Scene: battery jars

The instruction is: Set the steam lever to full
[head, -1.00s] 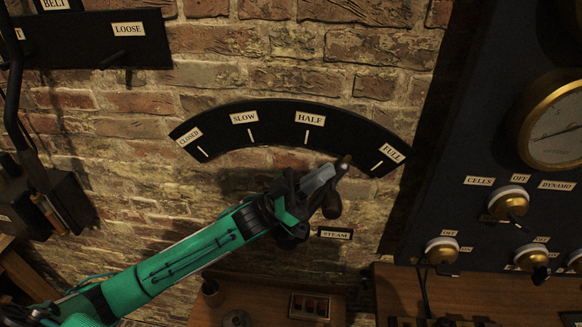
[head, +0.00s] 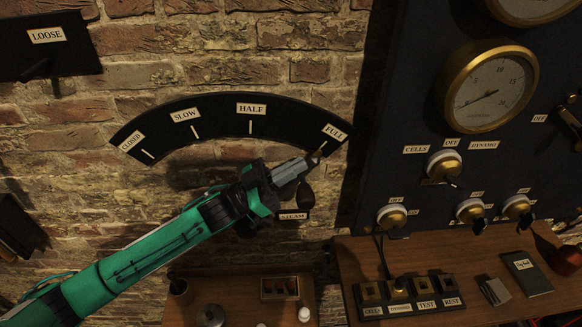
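The steam scale (head: 222,115) is a black arc on the brick wall, marked CLOSED, SLOW, HALF and FULL. The STEAM label (head: 293,216) is below it. The steam lever (head: 319,154) shows its thin brown tip at or very close to the FULL tick. A dark rounded part (head: 305,193), seemingly its grip, shows below my fingers. My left gripper (head: 303,167) lies across the lever from the left and seems to touch it. Its fingers hide the lever's middle, and whether they are closed around it is unclear. My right gripper is not in view.
A dark panel with a brass gauge (head: 490,88) and several brass switches stands right of the scale. A wooden bench (head: 450,255) below it holds a labelled key block (head: 410,294). A black LOOSE plate (head: 45,46) hangs upper left.

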